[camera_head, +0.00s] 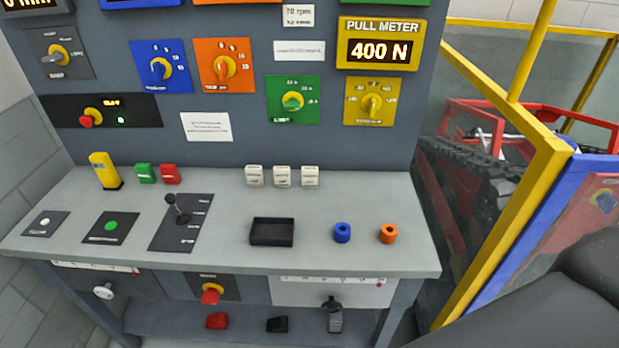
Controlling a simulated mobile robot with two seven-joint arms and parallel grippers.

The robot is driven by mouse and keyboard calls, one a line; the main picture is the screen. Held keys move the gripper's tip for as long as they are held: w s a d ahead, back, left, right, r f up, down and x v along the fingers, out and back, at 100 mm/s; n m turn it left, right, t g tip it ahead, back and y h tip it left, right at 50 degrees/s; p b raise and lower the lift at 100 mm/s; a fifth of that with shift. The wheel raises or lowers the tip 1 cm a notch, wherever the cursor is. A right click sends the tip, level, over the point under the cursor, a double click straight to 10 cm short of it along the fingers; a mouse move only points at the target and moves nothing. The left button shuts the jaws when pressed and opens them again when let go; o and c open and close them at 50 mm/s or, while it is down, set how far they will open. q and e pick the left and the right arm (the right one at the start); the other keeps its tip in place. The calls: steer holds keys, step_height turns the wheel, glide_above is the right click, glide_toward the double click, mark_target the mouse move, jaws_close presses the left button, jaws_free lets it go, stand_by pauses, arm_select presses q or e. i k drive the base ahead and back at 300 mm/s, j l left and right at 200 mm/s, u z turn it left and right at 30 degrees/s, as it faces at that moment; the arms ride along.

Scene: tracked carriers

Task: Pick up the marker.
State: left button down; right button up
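I cannot tell for certain which thing is the marker. A yellow upright item with a dark base (105,171) stands at the back left of the grey control desk (330,206). A green block (146,173) and a red block (170,174) stand just right of it. A blue ring-like piece (342,233) and an orange one (388,233) stand on the right of the desk, beside a black open tray (272,232). Neither of my grippers shows in this view.
Several white blocks (282,176) stand at the back of the desk. A lever (178,209) rises at left. Knobs line the upright panel (250,125). Red and black items (277,324) lie on the lower shelf. A yellow frame (520,200) bounds the right side.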

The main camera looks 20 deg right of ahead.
mark_target(308, 174)
steer(key=j+z, duration=0.1)
steer(key=z, duration=1.7)
steer(key=k+j, duration=0.15)
steer(key=k, duration=0.2)
steer(key=k+j, duration=0.2)
steer(key=k, duration=0.1)
